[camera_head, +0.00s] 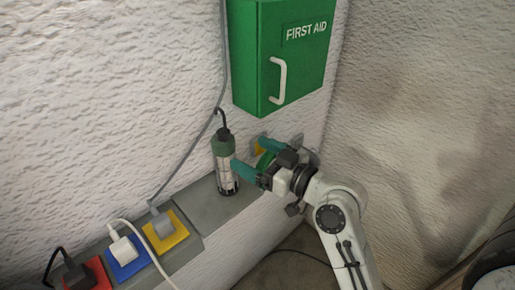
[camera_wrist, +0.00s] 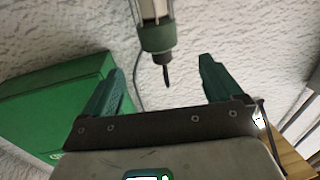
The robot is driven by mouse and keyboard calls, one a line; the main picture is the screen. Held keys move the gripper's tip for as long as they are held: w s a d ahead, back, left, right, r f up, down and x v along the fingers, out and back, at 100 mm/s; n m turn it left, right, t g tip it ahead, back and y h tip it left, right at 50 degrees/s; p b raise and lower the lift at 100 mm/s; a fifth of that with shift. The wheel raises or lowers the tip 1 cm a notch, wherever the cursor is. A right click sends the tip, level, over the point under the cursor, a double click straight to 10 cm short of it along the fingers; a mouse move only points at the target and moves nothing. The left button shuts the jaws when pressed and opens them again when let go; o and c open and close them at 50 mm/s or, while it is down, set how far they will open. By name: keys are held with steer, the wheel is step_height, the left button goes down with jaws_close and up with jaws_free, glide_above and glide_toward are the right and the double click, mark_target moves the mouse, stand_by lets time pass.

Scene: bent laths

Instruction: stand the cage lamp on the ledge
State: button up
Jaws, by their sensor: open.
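The cage lamp (camera_head: 225,163) stands upright on the grey ledge (camera_head: 208,203), with a green collar and a dark hook on top. My gripper (camera_head: 247,154) is just right of the lamp, with its teal fingers spread and nothing held. The near finger reaches the lamp's right edge in the head view; I cannot tell whether it touches. In the wrist view the lamp (camera_wrist: 155,36) hangs in from the top edge, its hook pointing down between the open fingers of my gripper (camera_wrist: 163,66). The rest of the lamp is cut off there.
A green first aid box (camera_head: 291,52) hangs on the wall above my gripper. Several plugs sit on red (camera_head: 88,275), blue (camera_head: 127,257) and yellow (camera_head: 168,232) plates at the ledge's left part. A grey cable (camera_head: 190,150) runs down the wall.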

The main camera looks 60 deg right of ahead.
steer(key=s+a+f+n+g+y, duration=0.15)
steer(key=a+f+g, duration=0.25)
steer(key=f, duration=0.4)
steer(key=a+f+g+y, duration=0.2)
steer(key=a+f+g, duration=0.1)
steer(key=a+f, duration=0.3)
steer(key=s+a+f+g+h, duration=0.1)
steer(key=s+a+f+g, duration=0.1)
steer(key=s+f+g, duration=0.7)
steer(key=s+f+m, duration=0.1)
steer(key=s+f, duration=0.2)
steer(key=s, duration=0.2)
steer(key=shift+a+f+g+h, duration=0.35)
steer(key=shift+f+g, duration=0.05)
steer(key=shift+f, duration=0.1)
step_height(320, 180, down, 4)
steer(key=b, duration=0.4)
steer(key=shift+a, duration=0.15)
